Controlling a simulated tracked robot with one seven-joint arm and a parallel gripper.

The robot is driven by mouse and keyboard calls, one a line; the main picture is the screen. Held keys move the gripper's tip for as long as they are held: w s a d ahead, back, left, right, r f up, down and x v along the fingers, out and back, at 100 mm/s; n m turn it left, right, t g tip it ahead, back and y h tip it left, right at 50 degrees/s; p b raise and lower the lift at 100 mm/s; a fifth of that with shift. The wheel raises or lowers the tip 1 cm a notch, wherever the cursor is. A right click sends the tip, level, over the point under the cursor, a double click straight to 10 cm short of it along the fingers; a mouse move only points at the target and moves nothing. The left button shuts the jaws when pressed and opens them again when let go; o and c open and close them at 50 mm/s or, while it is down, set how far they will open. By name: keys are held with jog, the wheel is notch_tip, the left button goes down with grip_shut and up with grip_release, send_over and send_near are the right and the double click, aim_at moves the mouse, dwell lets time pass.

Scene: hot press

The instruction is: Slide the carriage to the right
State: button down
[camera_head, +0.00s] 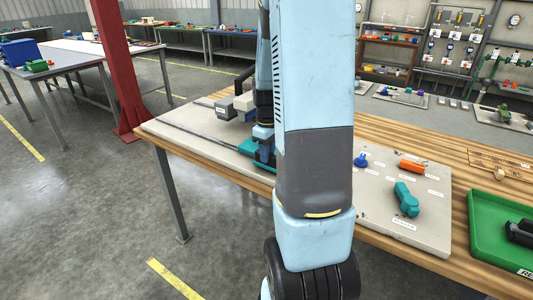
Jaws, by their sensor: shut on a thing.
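The carriage (246,147) is a teal block low on the pale board, at the right part of a dark rail (195,133) that runs across it. My gripper (264,154) points down at the carriage and is shut on it. The fingertips are small and dark, and the exact grip is hard to see. My own large arm link stands in front and hides what lies just right of the carriage.
A grey and black press-like device (240,103) stands behind the rail, close to my forearm. The board on the right holds a blue knob (361,160), an orange part (412,167) and a teal handle (406,199). A green tray (487,235) is at far right.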

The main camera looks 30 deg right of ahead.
jog(key=shift+s+d, duration=0.1)
jog(key=shift+s, duration=0.15)
jog(key=c, duration=1.2)
grip_release()
jog(key=shift+s, duration=0.1)
jog(key=shift+c, duration=0.2)
jog(key=shift+o, duration=1.4)
notch_tip(320, 180, up, 14)
jog(key=shift+f, duration=0.15)
